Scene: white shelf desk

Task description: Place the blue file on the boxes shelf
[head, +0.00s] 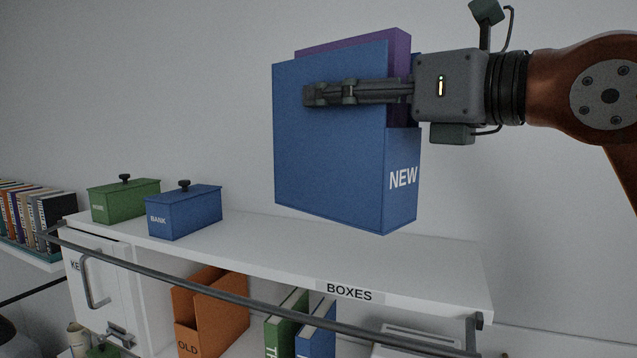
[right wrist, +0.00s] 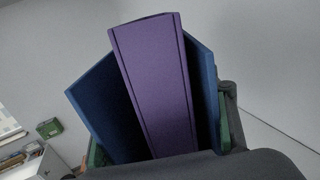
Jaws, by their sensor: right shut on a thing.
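The blue file (head: 332,150) is a tall blue holder marked NEW, with a purple folder (head: 402,45) inside it. My right gripper (head: 318,95) is shut on the blue file and holds it upright, above the boxes shelf (head: 441,267). In the right wrist view the blue file (right wrist: 100,105) and the purple folder (right wrist: 155,80) fill the space between the fingers. The file's bottom appears apart from the shelf top, though the exact gap is hard to tell. My left gripper is not in view.
A green box (head: 125,203) and a blue box (head: 184,214) marked BANK stand at the shelf's left end. A grey rail (head: 260,303) runs along the front. An orange file (head: 224,310) and upright books (head: 301,325) stand below. The shelf's middle and right are clear.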

